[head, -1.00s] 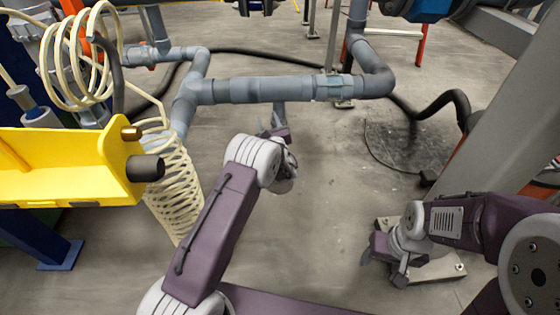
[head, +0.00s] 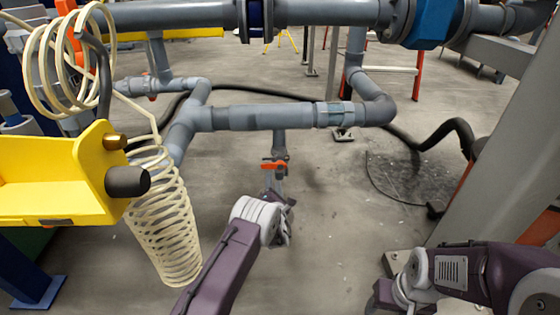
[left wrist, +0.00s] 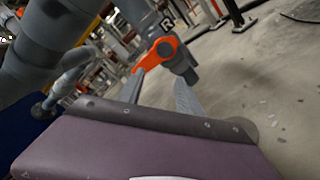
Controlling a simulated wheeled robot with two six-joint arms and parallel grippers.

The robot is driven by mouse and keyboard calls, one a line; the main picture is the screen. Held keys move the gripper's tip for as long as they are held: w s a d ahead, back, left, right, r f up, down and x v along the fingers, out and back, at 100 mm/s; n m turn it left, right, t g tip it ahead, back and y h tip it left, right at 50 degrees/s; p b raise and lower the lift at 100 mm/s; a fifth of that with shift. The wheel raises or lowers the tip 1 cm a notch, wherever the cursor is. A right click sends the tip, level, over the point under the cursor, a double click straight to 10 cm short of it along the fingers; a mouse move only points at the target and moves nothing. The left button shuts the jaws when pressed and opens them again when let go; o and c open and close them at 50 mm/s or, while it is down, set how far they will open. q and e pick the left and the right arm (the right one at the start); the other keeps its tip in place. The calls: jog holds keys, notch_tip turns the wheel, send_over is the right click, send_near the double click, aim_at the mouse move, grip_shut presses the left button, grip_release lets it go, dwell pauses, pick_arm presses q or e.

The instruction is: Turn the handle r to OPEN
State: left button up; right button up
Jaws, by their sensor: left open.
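The orange handle r (head: 274,165) sits on a grey vertical pipe stub that hangs from the horizontal grey pipe. In the head view it lies roughly crosswise to the stub. In the left wrist view the handle (left wrist: 157,53) is just beyond the fingertips, beside a dark label with a white R. My left gripper (head: 278,190) is just below and in front of the handle; in its own wrist view the gripper (left wrist: 160,88) is open, with nothing visible between its fingers. My right gripper (head: 382,294) is at the bottom edge, partly cut off.
The horizontal grey pipe (head: 265,117) runs above the handle. A cream coiled hose (head: 165,225) and a yellow beam (head: 60,185) stand at the left. A grey column (head: 500,130) rises at the right. The floor around the handle is mostly clear.

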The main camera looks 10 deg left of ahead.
aim_at(271, 168)
pick_arm(q)
jog(key=w+a+m+b, duration=0.1)
jog(key=w+m+b, duration=0.1)
jog(key=w+a+r+m+b, duration=0.1)
jog(key=w+m+b, duration=0.1)
jog(key=w+a+r+m+b, duration=0.1)
jog(key=w+m, duration=0.1)
jog(key=m, duration=0.1)
jog(key=shift+w+b, duration=0.4)
jog(key=shift+r, duration=0.1)
grip_shut()
jog(key=shift+f, duration=0.2)
dwell(0.9)
